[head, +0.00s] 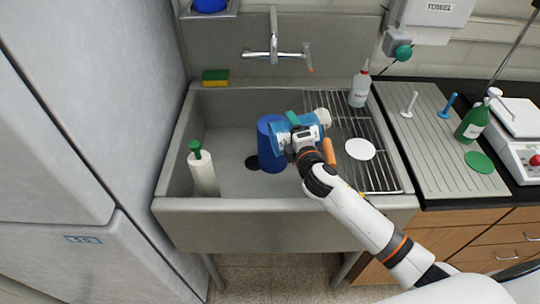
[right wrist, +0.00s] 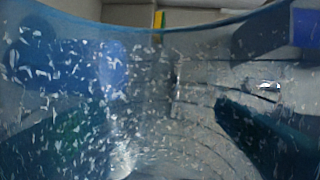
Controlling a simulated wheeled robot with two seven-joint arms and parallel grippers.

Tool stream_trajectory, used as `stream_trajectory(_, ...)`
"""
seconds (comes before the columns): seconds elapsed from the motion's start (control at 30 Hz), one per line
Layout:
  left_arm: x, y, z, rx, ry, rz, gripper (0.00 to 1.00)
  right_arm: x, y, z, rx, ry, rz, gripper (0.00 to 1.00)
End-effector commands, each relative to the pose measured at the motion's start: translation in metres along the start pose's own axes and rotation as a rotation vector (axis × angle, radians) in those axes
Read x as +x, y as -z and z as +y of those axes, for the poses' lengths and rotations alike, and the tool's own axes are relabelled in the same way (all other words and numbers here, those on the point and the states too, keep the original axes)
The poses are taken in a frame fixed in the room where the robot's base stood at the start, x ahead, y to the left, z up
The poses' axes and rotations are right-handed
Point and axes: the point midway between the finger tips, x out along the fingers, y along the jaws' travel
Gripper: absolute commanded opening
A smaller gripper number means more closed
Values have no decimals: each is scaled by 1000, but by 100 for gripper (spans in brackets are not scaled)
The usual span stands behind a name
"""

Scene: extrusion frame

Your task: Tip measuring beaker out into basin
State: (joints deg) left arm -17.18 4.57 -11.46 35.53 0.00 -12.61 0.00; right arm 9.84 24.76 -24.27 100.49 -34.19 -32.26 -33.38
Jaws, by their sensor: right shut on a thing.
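The see-through light blue measuring beaker (head: 279,136) is held over the sink basin (head: 228,105) in the head view. It looks tipped well over on its side. My right gripper (head: 297,134) is shut on it. In the right wrist view the beaker's clear wall (right wrist: 170,100) fills the picture, with white flecks and curved rings on it. Whether anything is left inside cannot be told. My left gripper is not in view.
In the basin stand a dark blue container (head: 270,160), partly behind the beaker, and a white bottle with a green top (head: 203,175). A wire rack (head: 375,175) holds a white disc (head: 360,149) and a squeeze bottle (head: 359,90). The faucet (head: 273,50) is behind.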

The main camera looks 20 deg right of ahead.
Motion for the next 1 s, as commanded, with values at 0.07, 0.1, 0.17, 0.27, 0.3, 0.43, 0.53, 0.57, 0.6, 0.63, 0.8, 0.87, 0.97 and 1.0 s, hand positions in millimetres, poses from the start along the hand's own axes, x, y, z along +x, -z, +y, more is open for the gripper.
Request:
stream_trajectory(0.07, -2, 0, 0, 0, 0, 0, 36, 0, -1, -2, -10, 1, 1, 50)
stream_trajectory(0.1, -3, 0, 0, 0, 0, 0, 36, 0, -1, -3, -15, 1, 2, 50)
stream_trajectory(0.17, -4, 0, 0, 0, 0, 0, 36, 0, -1, -3, -23, 1, 3, 50)
stream_trajectory(0.27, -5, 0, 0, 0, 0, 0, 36, 0, -2, -4, -37, 2, 5, 50)
stream_trajectory(0.3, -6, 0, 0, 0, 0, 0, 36, 0, -2, -4, -43, 2, 6, 50)
stream_trajectory(0.43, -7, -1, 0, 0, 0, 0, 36, 0, -3, -5, -60, 2, 8, 50)
stream_trajectory(0.53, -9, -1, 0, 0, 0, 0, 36, 0, -4, -6, -73, 2, 10, 50)
stream_trajectory(0.57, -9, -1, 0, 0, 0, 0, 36, 0, -4, -6, -77, 2, 10, 50)
stream_trajectory(0.6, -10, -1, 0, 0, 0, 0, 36, 0, -4, -6, -82, 2, 11, 50)
stream_trajectory(0.63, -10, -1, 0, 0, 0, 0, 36, 0, -4, -7, -86, 2, 11, 50)
stream_trajectory(0.8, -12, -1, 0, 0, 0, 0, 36, -1, -6, -8, -111, 2, 14, 50)
stream_trajectory(0.87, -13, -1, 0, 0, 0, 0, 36, -1, -6, -8, -118, 2, 15, 50)
stream_trajectory(0.97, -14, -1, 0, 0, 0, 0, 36, -1, -7, -9, -131, 2, 17, 50)
stream_trajectory(1.0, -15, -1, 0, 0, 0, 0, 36, -1, -7, -9, -136, 2, 17, 50)
